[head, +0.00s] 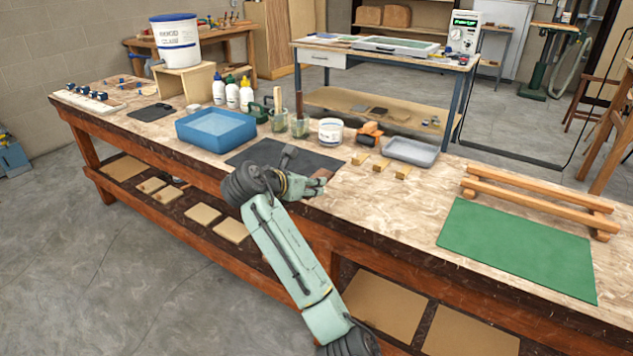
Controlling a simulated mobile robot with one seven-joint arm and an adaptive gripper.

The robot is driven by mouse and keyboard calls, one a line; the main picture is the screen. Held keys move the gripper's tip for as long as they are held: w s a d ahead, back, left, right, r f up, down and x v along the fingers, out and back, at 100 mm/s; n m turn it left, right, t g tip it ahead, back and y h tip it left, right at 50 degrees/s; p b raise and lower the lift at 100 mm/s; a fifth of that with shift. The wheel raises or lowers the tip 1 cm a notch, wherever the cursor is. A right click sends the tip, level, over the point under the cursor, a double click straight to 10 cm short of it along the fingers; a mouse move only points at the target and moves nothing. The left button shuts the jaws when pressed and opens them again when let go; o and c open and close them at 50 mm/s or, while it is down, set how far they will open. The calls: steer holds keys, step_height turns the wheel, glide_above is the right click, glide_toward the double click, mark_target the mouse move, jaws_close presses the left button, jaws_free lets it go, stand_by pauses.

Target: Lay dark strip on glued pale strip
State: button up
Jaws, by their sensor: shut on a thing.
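My gripper (322,186) is over the bench's front edge, at the near right corner of the black mat (250,153). Its fingers are shut on a small dark brown piece (322,174), seen at the fingertips. It looks like the dark strip, but most of it is hidden or too small to make out. I cannot make out the glued pale strip; my arm and gripper cover part of the mat.
Behind the mat stand jars with brushes (300,125), a white tub (331,131) and glue bottles (232,92). A blue tray (215,129) is to the left. A grey tray (411,152), wooden rails (540,205) and a green mat (515,247) are to the right.

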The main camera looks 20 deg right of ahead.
mark_target(318, 174)
steer(key=w+d, duration=0.2)
steer(key=w+d+p, duration=0.1)
steer(key=w, duration=0.1)
steer(key=shift+w+d+f, duration=0.1)
steer(key=shift+d+f, duration=0.15)
step_height(318, 174, down, 3)
steer(key=shift+f+p, duration=0.2)
steer(key=shift+p, duration=0.65)
steer(key=shift+f, duration=0.1)
